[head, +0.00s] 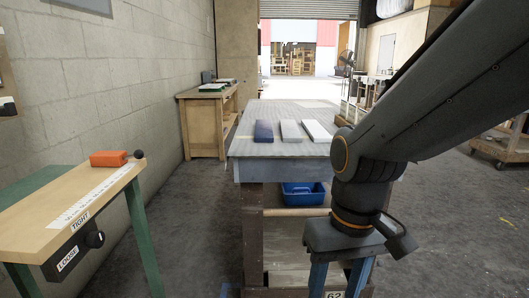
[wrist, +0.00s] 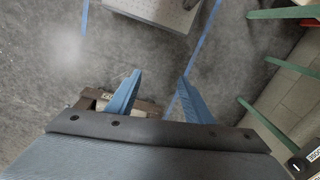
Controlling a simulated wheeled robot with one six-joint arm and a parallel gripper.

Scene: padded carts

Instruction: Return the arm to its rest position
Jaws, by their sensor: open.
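My gripper (head: 338,280) hangs low at the right of the head view, pointing down in front of the near end of the padded cart (head: 250,170). Its two blue fingers are apart, with nothing seen between them. The wrist view also shows my gripper (wrist: 160,78) open and empty over the grey floor. My dark arm reaches in from the upper right and bends down at the elbow. The fingertips are cut off by the lower edge of the head view.
A dark blue block (head: 264,131), a grey block (head: 291,131) and a white block (head: 317,131) lie on the cart. A blue bin (head: 303,193) sits below. A left bench (head: 60,222) holds an orange block (head: 108,158). Floor (head: 195,220) between bench and cart is clear.

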